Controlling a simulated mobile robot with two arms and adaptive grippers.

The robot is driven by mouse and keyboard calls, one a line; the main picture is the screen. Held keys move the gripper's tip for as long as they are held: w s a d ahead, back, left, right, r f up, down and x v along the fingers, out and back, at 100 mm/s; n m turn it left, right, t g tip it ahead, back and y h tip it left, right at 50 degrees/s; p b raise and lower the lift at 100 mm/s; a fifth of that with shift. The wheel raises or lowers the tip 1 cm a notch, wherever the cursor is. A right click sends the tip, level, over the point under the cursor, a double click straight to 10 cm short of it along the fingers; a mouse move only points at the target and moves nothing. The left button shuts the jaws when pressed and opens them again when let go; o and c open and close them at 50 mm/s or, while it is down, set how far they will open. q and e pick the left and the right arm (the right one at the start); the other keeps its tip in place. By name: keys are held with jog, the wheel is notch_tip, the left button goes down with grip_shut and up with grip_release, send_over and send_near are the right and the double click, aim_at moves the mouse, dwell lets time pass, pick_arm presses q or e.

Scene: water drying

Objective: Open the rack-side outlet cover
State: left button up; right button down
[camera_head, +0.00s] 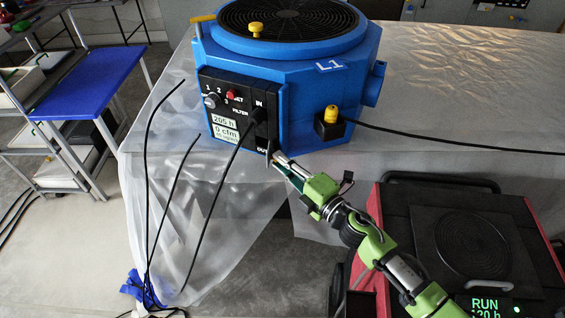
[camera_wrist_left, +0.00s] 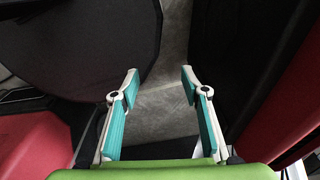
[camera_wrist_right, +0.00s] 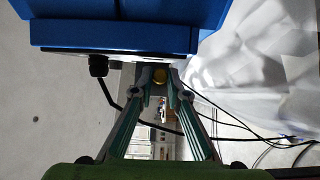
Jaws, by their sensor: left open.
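The blue drying unit marked L1 (camera_head: 310,95) stands on a sheet-covered surface. Its black front panel (camera_head: 222,97) has an outlet labelled OUT at the lower right. A small dark outlet cover (camera_head: 269,147) stands out from the panel there. My right gripper (camera_head: 276,157) is at this cover, its fingers partly closed around it. The tips partly hide the cover. My left gripper (camera_wrist_left: 160,77) is open and empty, seen only in its wrist view.
A black cable runs from the IN socket (camera_head: 259,112); other cables hang near the table edge. A yellow-topped connector (camera_head: 331,115) has a cable going right. A red and black unit reading RUN (camera_head: 472,235) stands at lower right. A blue table (camera_head: 88,78) is at left.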

aim_at(271, 152)
jog(key=shift+w+d, duration=0.1)
jog(key=n+g+y+b, duration=0.1)
jog(key=n+g+b, duration=0.1)
jog(key=b, duration=0.1)
jog(key=w+d+n+g+y+b, duration=0.1)
jog(key=n+g+y+b, duration=0.1)
jog(key=g+b, duration=0.1)
jog(key=w+d+n+g+y+b, duration=0.1)
jog(key=g+y+b, duration=0.1)
jog(key=b, duration=0.1)
jog(key=shift+f+n+b, duration=0.3)
jog(key=shift+n, duration=0.1)
jog(key=shift+w+r+n+g+y+b, duration=0.2)
jog(key=shift+n+g+y+b, duration=0.15)
jog(key=shift+g+b, duration=0.45)
jog(key=c, duration=2)
grip_release()
jog(key=shift+d, duration=0.1)
